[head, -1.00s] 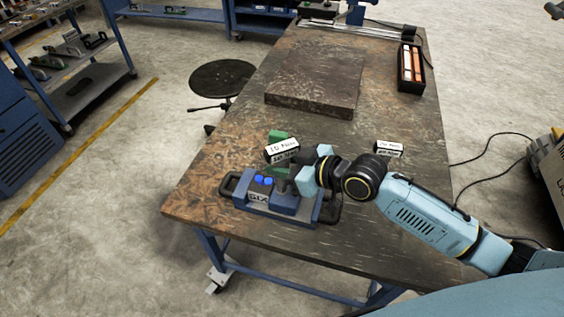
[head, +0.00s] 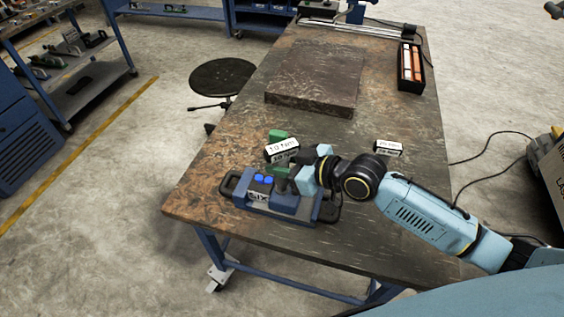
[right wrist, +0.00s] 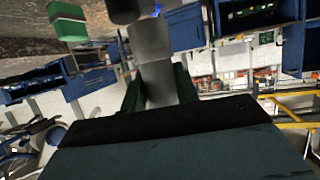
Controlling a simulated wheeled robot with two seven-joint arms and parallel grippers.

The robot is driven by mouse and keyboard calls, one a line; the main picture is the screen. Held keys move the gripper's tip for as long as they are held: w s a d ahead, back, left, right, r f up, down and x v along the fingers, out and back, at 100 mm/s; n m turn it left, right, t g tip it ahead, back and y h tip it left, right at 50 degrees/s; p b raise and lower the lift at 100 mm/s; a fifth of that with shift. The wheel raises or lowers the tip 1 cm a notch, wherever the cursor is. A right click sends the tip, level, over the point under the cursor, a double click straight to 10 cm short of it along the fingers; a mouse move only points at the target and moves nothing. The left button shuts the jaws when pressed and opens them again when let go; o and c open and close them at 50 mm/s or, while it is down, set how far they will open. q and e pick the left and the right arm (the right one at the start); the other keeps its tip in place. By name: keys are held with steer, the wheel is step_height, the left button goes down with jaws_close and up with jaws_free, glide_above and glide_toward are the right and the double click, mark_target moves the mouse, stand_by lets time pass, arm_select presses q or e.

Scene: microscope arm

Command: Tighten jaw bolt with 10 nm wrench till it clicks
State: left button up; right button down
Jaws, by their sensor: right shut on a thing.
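A blue vise-like fixture (head: 258,199) with dark side handles and blue round knobs stands near the front left of the table. My right gripper (head: 293,180) is low at its right end, shut on a grey tool that I take for the 10 nm wrench. In the right wrist view the tool (right wrist: 157,82) shows as a plain grey metal bar between the fingers; its far end is cut off. The jaw bolt cannot be made out; the gripper and fixture hide that area. My left gripper is not in view.
A 10 Nm label block (head: 282,149) stands just behind the fixture, near a green piece (head: 278,135). A second label block (head: 388,149) stands to the right. A dark slab (head: 315,80) and a black tray (head: 411,70) lie farther back.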

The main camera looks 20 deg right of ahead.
steer(key=shift+r, duration=0.15)
steer(key=shift+f+b, duration=0.85)
steer(key=shift+f, duration=0.8)
stand_by(0.4)
steer(key=shift+r+m+t+h+p, duration=0.15)
steer(key=shift+m+t+h+p, duration=0.35)
steer(key=shift+p, duration=1.2)
steer(key=shift+m+t+h+p, duration=0.7)
steer(key=shift+m+h+p, duration=0.65)
steer(key=shift+p, duration=1.25)
steer(key=shift+h, duration=0.35)
